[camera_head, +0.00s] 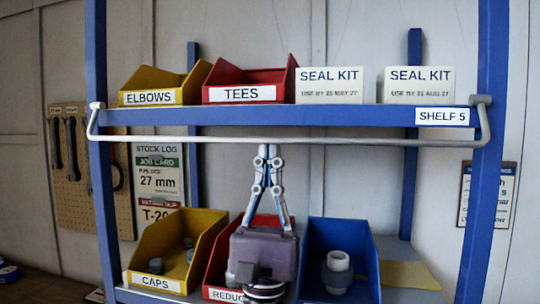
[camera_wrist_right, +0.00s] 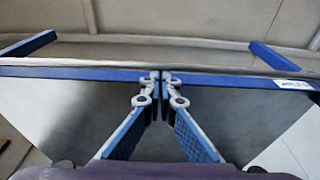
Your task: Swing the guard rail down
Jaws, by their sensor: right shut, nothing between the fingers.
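The guard rail (camera_head: 330,142) is a thin grey bar across the front of the blue upper shelf, just below its front edge. Its bent ends rise to pivots on the left and right posts. My right gripper (camera_head: 269,148) is upright in front of the rack, shut and empty, its fingertips overlapping the rail's middle in the head view. I cannot tell if they touch it. In the right wrist view, the shut fingertips (camera_wrist_right: 161,76) lie close to the blue shelf edge, and the pale rail (camera_wrist_right: 230,69) runs along it. My left gripper is not in view.
The upper shelf (camera_head: 350,116) holds a yellow elbows bin (camera_head: 160,82), a red tees bin (camera_head: 245,85) and two seal kit boxes (camera_head: 330,85). Below stand a yellow caps bin (camera_head: 180,250), a red bin behind my wrist, and a blue bin (camera_head: 340,235) with a fitting.

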